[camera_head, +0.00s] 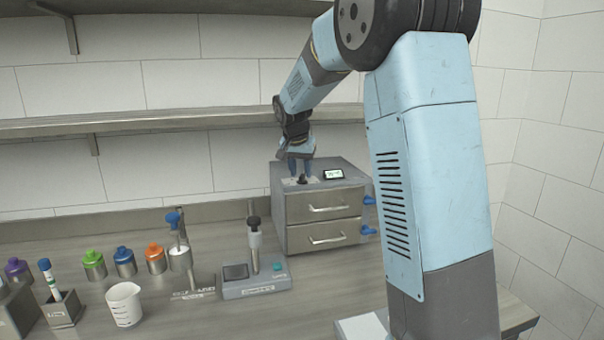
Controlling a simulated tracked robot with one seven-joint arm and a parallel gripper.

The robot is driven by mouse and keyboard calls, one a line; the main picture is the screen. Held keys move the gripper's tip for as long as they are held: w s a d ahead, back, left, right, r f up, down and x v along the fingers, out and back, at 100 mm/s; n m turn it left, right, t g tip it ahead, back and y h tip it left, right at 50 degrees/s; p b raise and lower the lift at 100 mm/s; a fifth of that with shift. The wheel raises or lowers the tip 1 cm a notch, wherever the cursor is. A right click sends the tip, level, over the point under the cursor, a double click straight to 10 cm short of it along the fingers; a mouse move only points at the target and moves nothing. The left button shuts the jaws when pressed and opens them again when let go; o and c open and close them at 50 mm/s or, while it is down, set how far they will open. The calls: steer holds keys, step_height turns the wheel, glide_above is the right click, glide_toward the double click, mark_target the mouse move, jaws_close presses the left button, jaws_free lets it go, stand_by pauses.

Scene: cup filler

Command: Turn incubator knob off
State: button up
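The incubator (281,210) is a grey box with two front drawers, standing at the back of the bench. A small dark knob (303,180) sits on its top, on a pale plate left of a small lit display (333,174). My gripper (300,172) points down over the incubator's top, just behind and above the knob in this view. Its two blue fingers show apart with a narrow gap, and I see nothing held between them. Whether the fingers touch the knob or the top is too small to tell.
A dispenser stand (255,283) and a second stand (194,293) are left of the incubator. Several colour-capped jars, a white beaker (124,304) and a tube holder (62,309) stand further left. Blue knobs (368,231) stick out on the incubator's right side. A shelf (180,121) runs above.

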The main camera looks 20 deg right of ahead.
steer(key=shift+x, duration=0.75)
jaws_close()
